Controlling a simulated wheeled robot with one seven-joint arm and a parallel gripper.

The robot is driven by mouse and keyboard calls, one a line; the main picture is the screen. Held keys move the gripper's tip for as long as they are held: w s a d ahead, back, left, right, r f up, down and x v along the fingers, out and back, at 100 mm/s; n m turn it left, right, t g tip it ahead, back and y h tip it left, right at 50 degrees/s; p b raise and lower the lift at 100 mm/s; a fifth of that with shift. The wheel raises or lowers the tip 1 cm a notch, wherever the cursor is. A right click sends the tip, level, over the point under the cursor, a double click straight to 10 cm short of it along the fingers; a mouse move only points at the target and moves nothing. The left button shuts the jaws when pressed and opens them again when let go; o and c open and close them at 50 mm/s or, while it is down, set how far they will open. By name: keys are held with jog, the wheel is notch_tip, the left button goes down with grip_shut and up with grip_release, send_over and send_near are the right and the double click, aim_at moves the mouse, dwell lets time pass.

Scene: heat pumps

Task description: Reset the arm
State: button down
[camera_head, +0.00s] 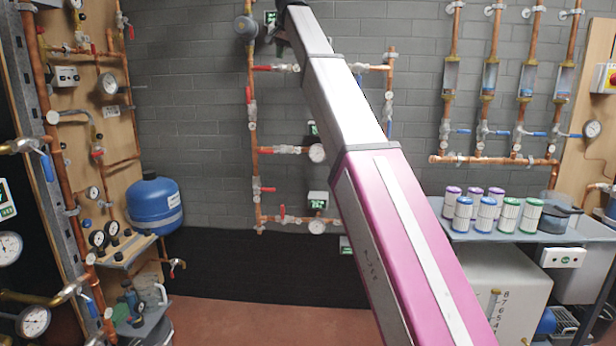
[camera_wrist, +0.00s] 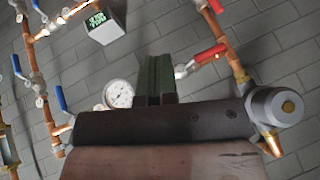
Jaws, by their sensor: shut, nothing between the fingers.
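My arm (camera_head: 372,165), with pink and silver links, reaches up from the lower right to the top middle of the head view. It extends toward the copper pipework on the grey brick wall. My gripper (camera_wrist: 155,75) shows in the wrist view as two dark green fingers side by side, shut with nothing between them. Behind the fingers are a round white gauge (camera_wrist: 119,93) and a red valve handle (camera_wrist: 210,55). I cannot tell whether the fingers touch any pipework. The gripper is not clearly visible in the head view.
Copper pipes with red-handled valves (camera_head: 280,150) run behind my arm. A blue tank (camera_head: 154,205) and a pipe panel stand at left. A shelf (camera_head: 470,236) with several white canisters is at right. In the wrist view, a grey round fitting (camera_wrist: 275,106) is close at right.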

jog(key=s+d+f+g+h, duration=0.1)
jog(key=d+f, duration=0.4)
jog(key=f, duration=1.1)
jog(key=s+d+f+n+g, duration=0.1)
jog(key=d+f, duration=0.3)
jog(key=f, duration=1.2)
jog(key=s+d+f+g+h, duration=0.1)
jog(key=d+f, duration=0.4)
jog(key=f, duration=1.1)
jog(key=s+d+f+g, duration=0.1)
jog(key=s+d+f, duration=0.3)
jog(key=s+f, duration=0.6)
jog(key=s+d+f+g, duration=0.1)
jog(key=s+d+f, duration=0.4)
jog(key=s+f, duration=0.4)
jog(key=s+d+f+n+g, duration=0.1)
jog(key=s+d+f, duration=0.4)
jog(key=s+f, duration=0.5)
notch_tip(320, 180, down, 6)
jog(key=shift+s+d+f+g+h, duration=0.1)
jog(key=shift+s+d+g+h, duration=0.2)
jog(key=shift+g+h, duration=0.1)
